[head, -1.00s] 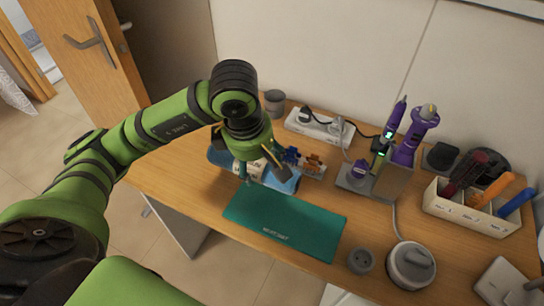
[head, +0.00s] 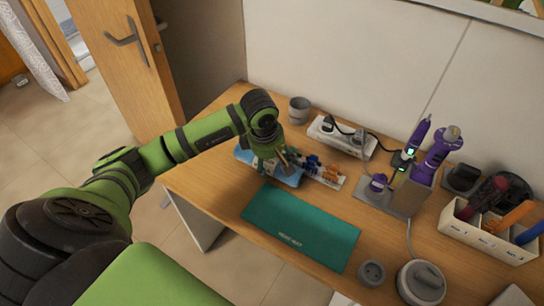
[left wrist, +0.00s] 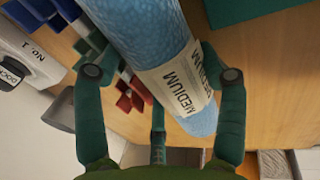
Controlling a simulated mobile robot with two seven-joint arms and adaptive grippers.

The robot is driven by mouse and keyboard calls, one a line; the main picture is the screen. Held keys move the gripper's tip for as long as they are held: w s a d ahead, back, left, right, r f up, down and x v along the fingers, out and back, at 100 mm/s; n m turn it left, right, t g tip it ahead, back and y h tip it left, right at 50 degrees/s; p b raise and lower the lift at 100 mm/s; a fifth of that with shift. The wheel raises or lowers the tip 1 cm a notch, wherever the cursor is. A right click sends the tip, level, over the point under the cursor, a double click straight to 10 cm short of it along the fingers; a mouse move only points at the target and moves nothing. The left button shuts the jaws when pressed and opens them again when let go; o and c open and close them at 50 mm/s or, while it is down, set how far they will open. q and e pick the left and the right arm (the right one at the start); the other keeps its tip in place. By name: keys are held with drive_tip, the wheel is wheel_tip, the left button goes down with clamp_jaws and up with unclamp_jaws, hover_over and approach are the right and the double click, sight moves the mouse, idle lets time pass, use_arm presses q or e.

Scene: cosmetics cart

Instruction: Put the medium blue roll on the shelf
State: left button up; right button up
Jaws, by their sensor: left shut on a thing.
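The medium blue roll (head: 244,156) lies on the wooden desk behind the green mat, partly hidden by my left gripper (head: 281,160). In the left wrist view the roll (left wrist: 145,30) is a textured light-blue cylinder with a white label reading MEDIUM. It lies slantwise between the fingers of my left gripper (left wrist: 161,75), which is shut on it. In the head view the roll is low, at the desk top; I cannot tell whether it touches the desk. My right gripper is not in view. I cannot make out a shelf.
A green mat (head: 300,230) lies in front of the roll. Small blue and brown pieces (head: 322,171) lie just right of it. A grey cup (head: 299,110) and a power strip (head: 343,136) stand behind. Purple tools (head: 437,155) and an organizer (head: 486,232) are at the right.

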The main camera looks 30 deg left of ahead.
use_arm(q)
drive_tip(key=shift+f+b, duration=0.2)
drive_tip(key=shift+b, duration=0.1)
drive_tip(key=o, duration=1.4)
drive_tip(key=shift+r, duration=0.1)
